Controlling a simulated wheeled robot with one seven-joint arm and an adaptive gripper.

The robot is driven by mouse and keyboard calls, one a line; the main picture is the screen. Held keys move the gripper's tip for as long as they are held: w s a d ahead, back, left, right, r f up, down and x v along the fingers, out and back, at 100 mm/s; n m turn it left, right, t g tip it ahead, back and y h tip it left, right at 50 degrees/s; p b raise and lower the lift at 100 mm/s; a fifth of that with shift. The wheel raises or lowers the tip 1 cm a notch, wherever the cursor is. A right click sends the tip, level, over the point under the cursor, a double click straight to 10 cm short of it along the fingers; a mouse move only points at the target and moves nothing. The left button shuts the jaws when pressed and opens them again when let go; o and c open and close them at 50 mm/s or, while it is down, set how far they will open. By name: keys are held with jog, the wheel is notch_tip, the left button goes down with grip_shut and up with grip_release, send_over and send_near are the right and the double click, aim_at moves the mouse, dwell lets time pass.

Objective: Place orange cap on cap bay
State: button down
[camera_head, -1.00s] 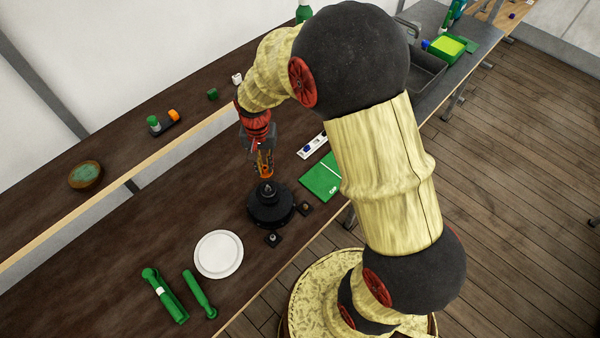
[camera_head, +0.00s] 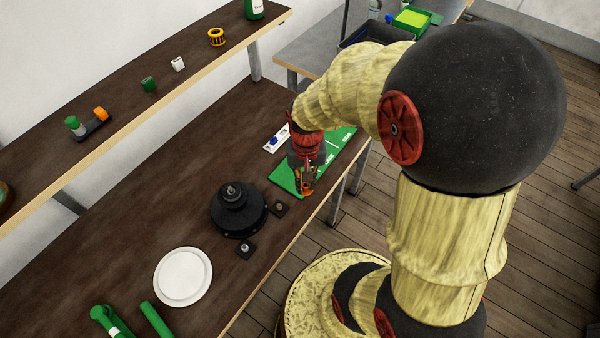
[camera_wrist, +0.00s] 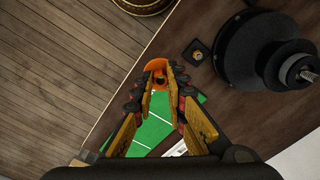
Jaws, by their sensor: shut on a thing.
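The orange cap (camera_head: 308,192) is between the fingertips of my gripper (camera_head: 306,184). It also shows in the wrist view as an orange ring with a dark hollow (camera_wrist: 155,65), with my gripper (camera_wrist: 160,82) shut on it. The cap is over or beside the near right edge of the green board (camera_head: 285,179); its height above it is unclear. The board shows white dividing lines, also in the wrist view (camera_wrist: 151,136), partly hidden by my gripper. I cannot tell which marked part is the cap bay.
A black stepped stand (camera_head: 238,212) with a threaded post is left of the board, with two small dark square pieces beside it. A white plate (camera_head: 183,276) and green tubes lie farther left. A white strip (camera_head: 277,138) lies behind the board. The table's front edge is close.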

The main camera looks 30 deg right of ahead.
jog(key=shift+n, duration=0.3)
jog(key=w+d+f, duration=0.1)
jog(key=w+f, duration=0.2)
jog(key=w, duration=0.1)
jog(key=w+d+f, duration=0.1)
jog(key=w+f, duration=0.2)
jog(key=w, duration=0.1)
jog(key=w+d+f+b, duration=0.1)
jog(key=w+d+f, duration=0.1)
jog(key=w, duration=0.2)
jog(key=shift+w+f, duration=0.25)
jog(key=shift+f, duration=0.15)
jog(key=shift+w+d+f, duration=0.2)
jog(key=shift+w+f, duration=0.25)
jog(key=shift+f, duration=0.15)
jog(key=shift+f+b, duration=0.35)
jog(key=shift+f, duration=1.1)
jog(key=shift+f, duration=0.15)
jog(key=c, duration=1.8)
grip_release()
